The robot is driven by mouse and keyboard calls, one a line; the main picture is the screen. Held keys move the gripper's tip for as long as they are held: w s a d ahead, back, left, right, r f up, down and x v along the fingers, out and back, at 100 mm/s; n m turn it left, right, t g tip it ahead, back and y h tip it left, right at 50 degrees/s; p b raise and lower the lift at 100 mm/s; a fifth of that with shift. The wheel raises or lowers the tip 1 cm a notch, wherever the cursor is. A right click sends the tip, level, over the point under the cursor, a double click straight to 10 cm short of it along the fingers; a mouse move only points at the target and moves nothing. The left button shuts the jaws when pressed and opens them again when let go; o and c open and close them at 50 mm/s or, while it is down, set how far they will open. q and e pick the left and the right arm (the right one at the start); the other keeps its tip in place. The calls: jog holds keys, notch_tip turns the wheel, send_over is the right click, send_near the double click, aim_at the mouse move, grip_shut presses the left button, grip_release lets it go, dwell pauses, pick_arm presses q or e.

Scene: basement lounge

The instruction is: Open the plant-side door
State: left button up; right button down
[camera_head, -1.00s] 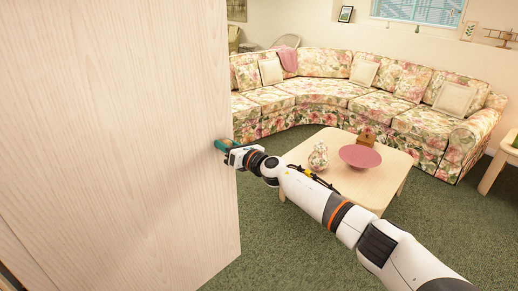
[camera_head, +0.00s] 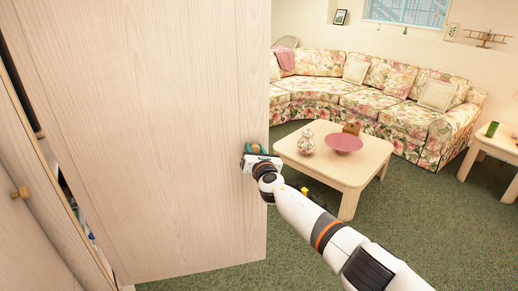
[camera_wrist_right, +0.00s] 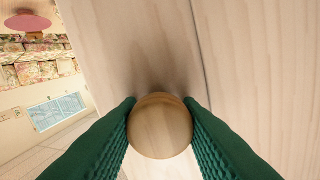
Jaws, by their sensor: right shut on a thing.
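The door (camera_head: 150,130) is a pale wood panel that fills the left half of the head view. It stands ajar, with a dark gap along its left side. My right gripper (camera_head: 258,150) is at the door's right edge. In the right wrist view its green fingers are shut on a round wooden knob (camera_wrist_right: 160,125), one on each side, in front of the pale panel (camera_wrist_right: 250,50). In the head view the gripper mostly hides this knob. My left gripper is not in view.
A neighbouring cabinet front with a small wooden knob (camera_head: 20,192) is at the far left. A low table (camera_head: 300,160) with a pink bowl (camera_head: 343,143) and a patterned vase (camera_head: 306,142) stands right of the door. A floral sofa (camera_head: 340,85) is behind. Green carpet (camera_head: 440,230) is clear at lower right.

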jog(key=shift+s+r, duration=0.15)
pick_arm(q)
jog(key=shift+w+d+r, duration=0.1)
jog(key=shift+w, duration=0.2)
pick_arm(e)
jog(key=c, duration=1)
grip_release()
jog(key=shift+c, duration=0.2)
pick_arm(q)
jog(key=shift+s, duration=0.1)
